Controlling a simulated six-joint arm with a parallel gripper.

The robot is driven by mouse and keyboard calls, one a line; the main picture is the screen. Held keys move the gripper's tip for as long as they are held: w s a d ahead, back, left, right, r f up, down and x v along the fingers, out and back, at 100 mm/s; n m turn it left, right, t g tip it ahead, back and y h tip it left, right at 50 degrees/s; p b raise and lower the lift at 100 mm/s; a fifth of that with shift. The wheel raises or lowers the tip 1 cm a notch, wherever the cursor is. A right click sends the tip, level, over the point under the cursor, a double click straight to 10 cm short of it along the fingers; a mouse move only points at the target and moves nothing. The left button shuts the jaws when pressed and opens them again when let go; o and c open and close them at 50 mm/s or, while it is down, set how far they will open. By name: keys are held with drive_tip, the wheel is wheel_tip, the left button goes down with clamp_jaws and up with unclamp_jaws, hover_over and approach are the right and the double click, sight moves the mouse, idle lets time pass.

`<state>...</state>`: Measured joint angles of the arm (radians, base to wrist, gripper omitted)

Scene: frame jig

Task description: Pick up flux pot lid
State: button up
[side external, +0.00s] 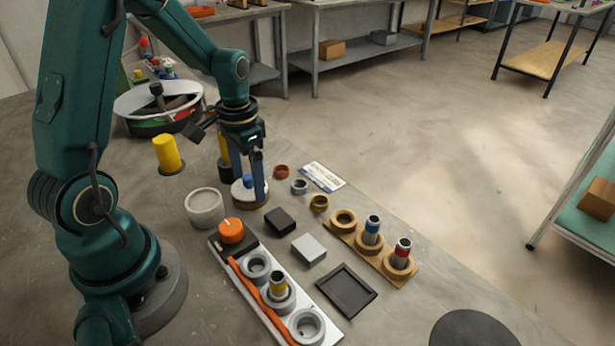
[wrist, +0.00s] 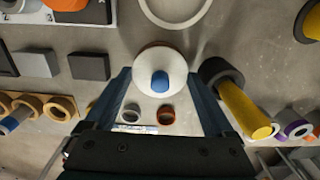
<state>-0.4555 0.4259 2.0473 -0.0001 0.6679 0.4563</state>
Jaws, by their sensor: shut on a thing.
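The flux pot lid is a pale round disc with a blue knob (wrist: 160,82). In the wrist view the lid (wrist: 160,58) lies between the two fingers of my gripper (wrist: 161,78). In the side view the lid (side external: 238,193) shows low between the fingertips of my gripper (side external: 252,190), above a brown round base (side external: 247,204). My gripper points down and is shut on the lid across its rim. I cannot tell whether the lid touches the base. A finger hides part of the lid in the side view.
A grey open round pot (side external: 205,208) stands left of the lid. A yellow cylinder (wrist: 243,108) stands close by one finger. Small rings (side external: 299,186), a black block (side external: 280,221), a grey block (side external: 308,250) and a wooden rack (side external: 343,234) lie to the right.

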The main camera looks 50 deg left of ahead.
wheel_tip(320, 180, up, 3)
drive_tip(key=shift+w+f, duration=0.1)
drive_tip(key=s+a+r, duration=0.7)
drive_tip(key=s+r, duration=0.1)
drive_tip(key=s, duration=0.1)
drive_tip(key=shift+a+r, duration=0.25)
drive_tip(key=shift+a, duration=0.15)
drive_tip(key=shift+s+d+f, duration=0.15)
drive_tip(key=shift+d+f, duration=3.5)
drive_tip(key=shift+f, duration=0.05)
drive_tip(key=shift+f, duration=0.2)
